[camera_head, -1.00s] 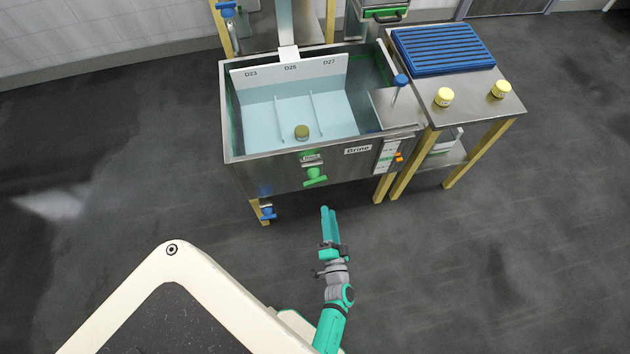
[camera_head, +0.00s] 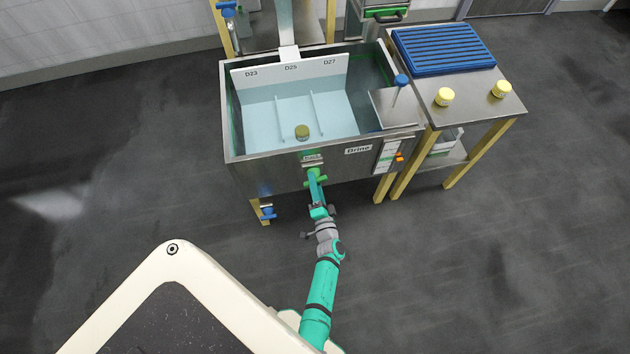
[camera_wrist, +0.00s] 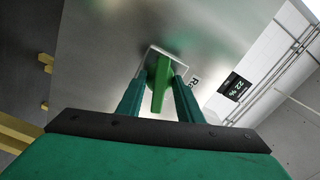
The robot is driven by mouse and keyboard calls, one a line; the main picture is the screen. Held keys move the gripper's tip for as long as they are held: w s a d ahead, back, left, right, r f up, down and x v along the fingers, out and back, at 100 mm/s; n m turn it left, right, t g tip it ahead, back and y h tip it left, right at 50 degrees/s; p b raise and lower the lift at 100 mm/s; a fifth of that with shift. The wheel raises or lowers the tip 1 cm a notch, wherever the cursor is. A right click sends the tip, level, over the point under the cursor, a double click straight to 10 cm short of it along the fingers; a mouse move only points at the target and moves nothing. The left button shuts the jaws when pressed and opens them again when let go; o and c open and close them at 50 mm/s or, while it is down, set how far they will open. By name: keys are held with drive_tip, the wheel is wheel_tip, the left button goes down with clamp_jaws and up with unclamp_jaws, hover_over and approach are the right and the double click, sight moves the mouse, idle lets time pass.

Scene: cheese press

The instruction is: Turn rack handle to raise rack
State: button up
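In the wrist view the green handle (camera_wrist: 160,82) shows between the two teal fingers of my gripper (camera_wrist: 160,95). The fingers are apart, one on each side of the handle, with visible gaps to it.
A blue valve (camera_head: 268,213) hangs at the tank's lower left. A steel table (camera_head: 470,98) with a blue slatted tray (camera_head: 443,48) and two yellow-topped jars stands at right. The floor in front is clear.

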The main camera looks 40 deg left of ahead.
drive_tip(key=shift+w+a, duration=0.2)
drive_tip(key=shift+w, duration=0.1)
drive_tip(key=shift+c, duration=0.4)
clamp_jaws()
